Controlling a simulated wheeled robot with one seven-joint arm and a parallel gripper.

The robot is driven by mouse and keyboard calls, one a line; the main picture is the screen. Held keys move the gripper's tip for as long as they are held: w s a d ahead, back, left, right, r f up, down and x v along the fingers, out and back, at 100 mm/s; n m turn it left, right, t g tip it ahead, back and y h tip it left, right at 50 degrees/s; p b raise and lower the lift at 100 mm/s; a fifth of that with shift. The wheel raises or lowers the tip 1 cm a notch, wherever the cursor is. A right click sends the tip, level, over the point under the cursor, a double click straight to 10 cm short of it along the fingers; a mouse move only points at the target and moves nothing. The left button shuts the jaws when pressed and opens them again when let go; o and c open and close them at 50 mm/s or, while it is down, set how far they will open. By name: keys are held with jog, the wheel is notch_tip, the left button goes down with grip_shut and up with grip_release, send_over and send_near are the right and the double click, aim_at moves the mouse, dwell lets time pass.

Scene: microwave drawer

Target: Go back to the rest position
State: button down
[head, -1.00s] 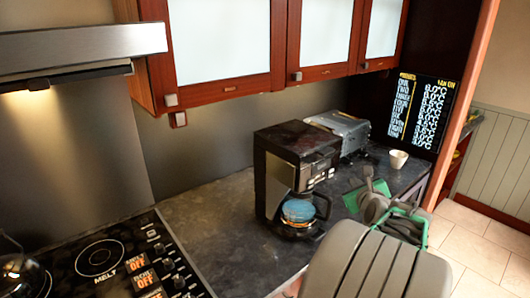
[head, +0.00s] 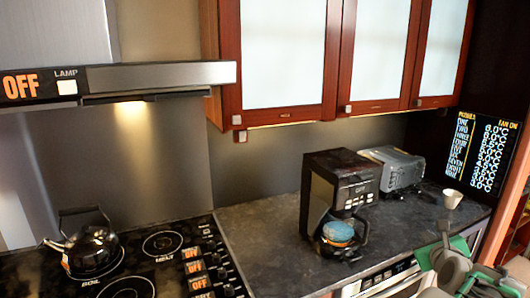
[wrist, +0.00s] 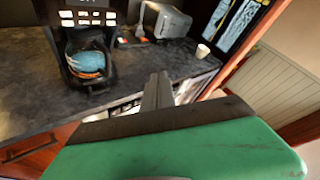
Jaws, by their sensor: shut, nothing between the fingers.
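My gripper (head: 444,228) is at the lower right of the head view, in front of the counter's front edge, with its green and grey body partly cut off by the frame. In the wrist view its dark fingers (wrist: 160,80) are together, with nothing held between them. They point toward the counter and appear apart from everything on it.
The dark counter (head: 260,235) holds a coffee maker (head: 340,185), a grey toaster (head: 398,170) and a white cup (head: 452,198). A kettle (head: 90,248) stands on the stove at left. A built-in appliance (head: 390,285) is under the counter edge. Cabinets hang above.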

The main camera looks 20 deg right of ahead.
jog(key=w+a+f+n+g+y, duration=0.1)
jog(key=w+a+f+n+y, duration=0.15)
jog(key=a+n, duration=0.5)
jog(key=w+a+f+n+g+y, duration=0.1)
jog(key=w+a+n+y, duration=0.3)
jog(key=a, duration=0.7)
jog(key=w+a+f+n+g, duration=0.1)
jog(key=w+a+n, duration=0.1)
jog(key=a+n, duration=0.7)
jog(key=s+a+f+n+g+y, duration=0.1)
jog(key=s+a+f+n+g, duration=0.1)
jog(key=s+a+n, duration=0.4)
jog(key=s+a+f+n+g+y, duration=0.1)
jog(key=s+a+f+n+g, duration=0.1)
jog(key=s+a+n, duration=0.4)
jog(key=a+n, duration=0.5)
jog(key=a, duration=0.1)
jog(key=shift+s+a, duration=0.2)
jog(key=shift+a, duration=0.15)
